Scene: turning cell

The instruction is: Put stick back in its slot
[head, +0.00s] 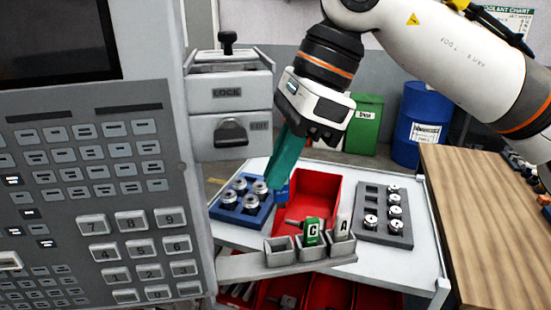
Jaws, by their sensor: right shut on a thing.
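My right gripper (281,184) reaches down from the upper right, its long teal fingers shut on a small blue stick (282,193). Only a little of the stick shows below the fingertips; the rest is hidden. It hangs between the blue tray and the red bin, behind the slot holder. The grey slot holder (312,257) has three slots in a row. The left slot (280,246) looks empty. A green stick (312,232) with a letter that looks like C stands in the middle slot, and a white stick (342,228) marked A stands in the right one. My left gripper is out of view.
A blue tray (262,213) with several metal parts, a red bin (318,185) and a dark tray (376,236) with metal parts lie on the white cart (420,262). The control panel (85,190) fills the left. A wooden bench (480,215) stands right.

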